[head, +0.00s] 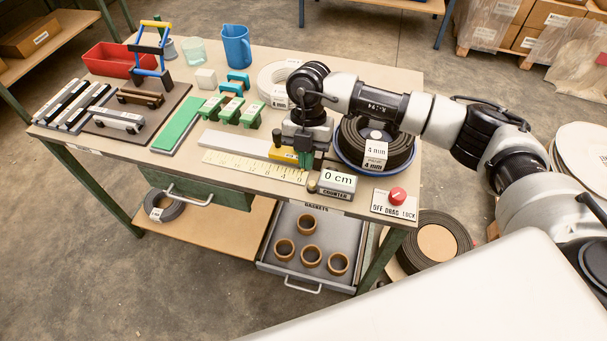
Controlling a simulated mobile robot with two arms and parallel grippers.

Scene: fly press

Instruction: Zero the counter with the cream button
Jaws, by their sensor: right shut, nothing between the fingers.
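My right gripper (305,163) points down just behind and left of the counter, shut and empty. I cannot tell whether it touches anything. My left gripper is not in view.
A ruler strip (255,166) lies left of the counter. A red knob (397,194) on a "DRAG LOCK" plate is to its right. A blue-rimmed coil with a "4 mm" tag (375,154) stands behind. An open drawer (312,238) with brown rings juts out below.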

